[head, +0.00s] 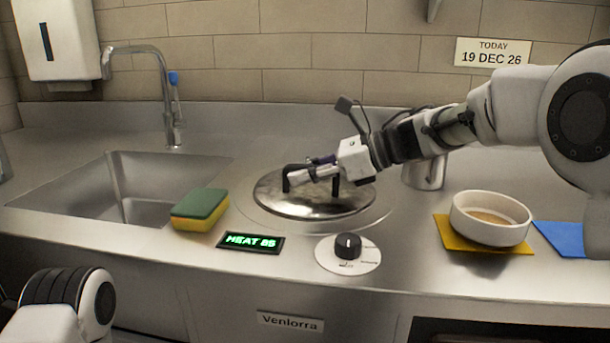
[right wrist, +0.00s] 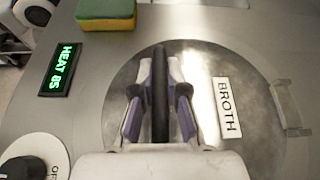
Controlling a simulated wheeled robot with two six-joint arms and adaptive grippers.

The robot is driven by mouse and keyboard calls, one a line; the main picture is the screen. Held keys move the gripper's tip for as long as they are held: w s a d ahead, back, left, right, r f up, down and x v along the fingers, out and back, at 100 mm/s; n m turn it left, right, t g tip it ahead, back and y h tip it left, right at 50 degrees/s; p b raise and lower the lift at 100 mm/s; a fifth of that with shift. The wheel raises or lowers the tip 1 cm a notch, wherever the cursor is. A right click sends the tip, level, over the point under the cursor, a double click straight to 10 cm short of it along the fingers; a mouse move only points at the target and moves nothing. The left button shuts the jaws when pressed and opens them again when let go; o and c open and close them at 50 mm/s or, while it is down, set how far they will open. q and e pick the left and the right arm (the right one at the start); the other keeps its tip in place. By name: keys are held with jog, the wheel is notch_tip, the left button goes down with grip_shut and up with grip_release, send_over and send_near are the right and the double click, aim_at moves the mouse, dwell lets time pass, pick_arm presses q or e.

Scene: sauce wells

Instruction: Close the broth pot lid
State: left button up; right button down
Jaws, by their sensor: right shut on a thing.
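The broth pot lid (head: 345,203) is a round, shiny metal disc with a dark bar handle (right wrist: 160,95). In the head view it lies over the round well in the counter and looks about level. In the right wrist view the lid (right wrist: 205,80) bears a white BROTH label (right wrist: 227,107). My right gripper (head: 300,175) is shut on the handle, with a purple-padded finger on each side of the bar. The inside of the well is hidden under the lid. My left gripper is out of view; only part of my left arm shows at the lower left.
A green and yellow sponge (head: 201,209), a HEAT 85 display (head: 250,242) and a black knob (head: 348,246) lie in front of the lid. A white bowl (head: 490,222) stands on a yellow mat (head: 450,242) at right. A metal cup (head: 424,175) stands behind my right arm. A sink (head: 125,185) is at left.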

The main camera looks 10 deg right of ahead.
jog(key=c, duration=1.2)
grip_release()
jog(key=shift+a+f, duration=0.1)
jog(key=v, duration=1.2)
jog(key=shift+w, duration=0.1)
